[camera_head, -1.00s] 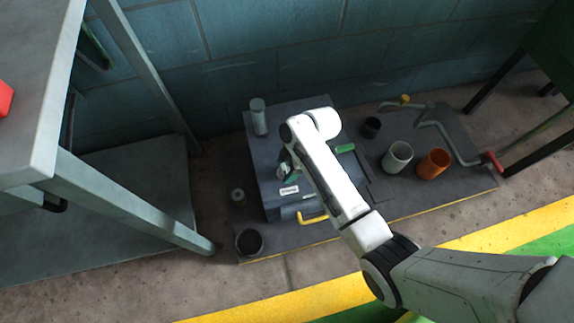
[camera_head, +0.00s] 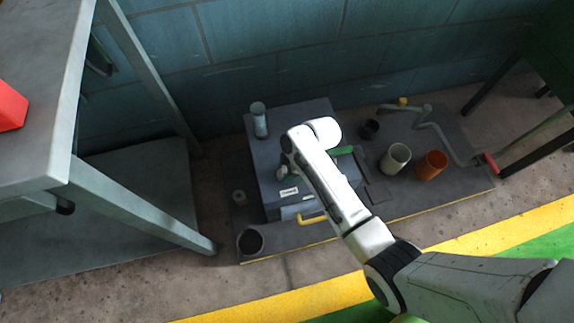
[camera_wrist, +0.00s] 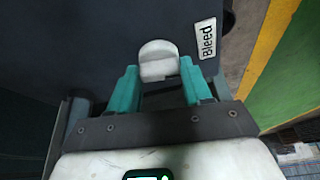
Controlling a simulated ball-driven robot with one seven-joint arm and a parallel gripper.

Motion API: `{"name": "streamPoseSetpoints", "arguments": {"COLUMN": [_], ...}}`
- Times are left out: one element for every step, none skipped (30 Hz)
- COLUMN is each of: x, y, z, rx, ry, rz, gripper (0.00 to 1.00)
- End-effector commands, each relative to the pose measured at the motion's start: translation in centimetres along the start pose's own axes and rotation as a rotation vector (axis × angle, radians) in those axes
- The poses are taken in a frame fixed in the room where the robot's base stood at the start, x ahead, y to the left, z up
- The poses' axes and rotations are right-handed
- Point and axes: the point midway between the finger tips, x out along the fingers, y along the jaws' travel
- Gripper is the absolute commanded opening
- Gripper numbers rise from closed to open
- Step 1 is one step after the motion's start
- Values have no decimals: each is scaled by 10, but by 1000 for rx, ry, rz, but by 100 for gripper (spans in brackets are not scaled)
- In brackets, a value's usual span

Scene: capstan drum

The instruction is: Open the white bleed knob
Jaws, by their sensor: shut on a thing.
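The white bleed knob (camera_wrist: 158,61) sits on the dark face of a box, beside a white label reading "Bleed" (camera_wrist: 207,38). My gripper (camera_wrist: 158,80) has teal fingers, one on each side of the knob, and is shut on it. In the head view my white arm reaches over the dark box (camera_head: 287,113), and the label (camera_head: 288,191) shows just below the gripper (camera_head: 284,173). The knob is hard to make out there, and my wrist and arm hide part of the box.
A grey cylinder (camera_head: 259,122) stands on the box's left corner, and a yellow handle (camera_head: 312,219) is at its front. A white cup (camera_head: 395,158), an orange cup (camera_head: 431,165) and a red-handled crank (camera_head: 489,163) are to the right. A grey table (camera_head: 38,95) stands at left.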

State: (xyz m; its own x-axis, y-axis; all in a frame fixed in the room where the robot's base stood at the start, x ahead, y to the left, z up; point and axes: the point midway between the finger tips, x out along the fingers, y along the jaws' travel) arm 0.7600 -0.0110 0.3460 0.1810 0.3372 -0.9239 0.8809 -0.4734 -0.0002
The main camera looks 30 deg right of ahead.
Motion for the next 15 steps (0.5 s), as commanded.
{"name": "streamPoseSetpoints", "arguments": {"x": [-4,-4,-4,-4,-5,-4,-4,-4,-4,-4,-4,-3,-3,-3,-3], "y": [-2,-3,-3,-3,-3,-4,-4,-4,-5,-5,-5,-5,-5,-5,-6], "z": [-1,-1,-1,-2,-2,-2,-1,-1,-2,-2,-2,-2,-2,-2,-2], "rx": [35,60,93,119,145,181,207,233,267,293,319,354,381,407,441], "ry": [-2,-3,-3,-2,-2,-2,-2,-3,-2,-2,-2,-3,-2,-2,-2], "rz": [12,21,35,47,57,72,83,94,108,119,131,145,156,168,182], "gripper": [18,18,18,18,18,18,18,18,18,18,18,18,18,18,18]}}
